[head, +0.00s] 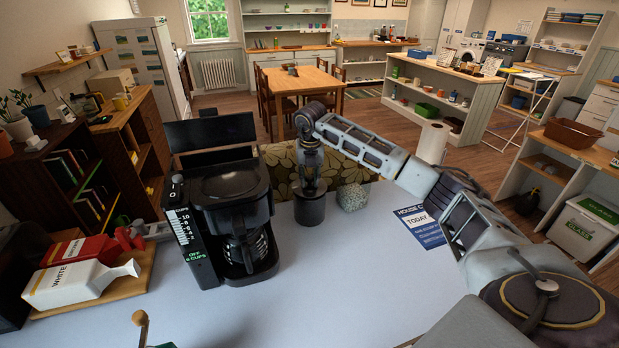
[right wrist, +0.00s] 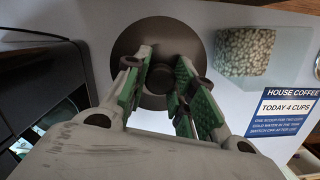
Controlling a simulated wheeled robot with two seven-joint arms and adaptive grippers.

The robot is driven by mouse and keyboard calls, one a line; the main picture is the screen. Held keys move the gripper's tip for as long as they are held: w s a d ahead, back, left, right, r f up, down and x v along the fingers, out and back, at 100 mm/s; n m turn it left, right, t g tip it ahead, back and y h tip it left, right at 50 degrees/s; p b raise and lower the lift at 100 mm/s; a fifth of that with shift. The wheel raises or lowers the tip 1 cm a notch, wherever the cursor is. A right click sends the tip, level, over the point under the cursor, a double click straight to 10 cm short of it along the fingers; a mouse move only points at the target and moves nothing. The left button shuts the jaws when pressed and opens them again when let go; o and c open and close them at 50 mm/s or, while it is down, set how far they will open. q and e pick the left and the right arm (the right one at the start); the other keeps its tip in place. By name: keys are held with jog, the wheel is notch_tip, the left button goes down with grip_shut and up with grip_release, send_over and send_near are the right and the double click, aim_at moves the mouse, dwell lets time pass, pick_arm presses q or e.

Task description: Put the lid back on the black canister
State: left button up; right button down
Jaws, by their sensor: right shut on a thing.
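The black canister (head: 310,210) stands upright on the pale counter, right of the coffee maker. My right gripper (head: 309,186) points down directly above it. In the right wrist view, the right gripper (right wrist: 158,92) is shut on the knob of the round dark lid (right wrist: 128,45), with a green-padded finger on each side. The lid is at the canister's top; the fingers hide part of it, and I cannot tell whether it rests on the rim or hangs just above it. My left gripper is not in view.
A black coffee maker (head: 228,210) with its top flap raised stands close left of the canister. A speckled block (head: 352,197) sits close right, and a blue-white coffee sign (head: 420,226) lies farther right. White (head: 78,284) and red (head: 88,248) cartons lie on a board at left. The front counter is mostly clear.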

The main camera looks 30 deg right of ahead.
jog(key=shift+f+b, duration=0.45)
jog(key=shift+f, duration=0.3)
dwell(0.7)
jog(key=c, duration=1.1)
grip_release()
jog(key=o, duration=0.5)
jog(key=shift+r, duration=0.1)
jog(key=shift+r+p, duration=1.95)
jog(key=shift+r, duration=1)
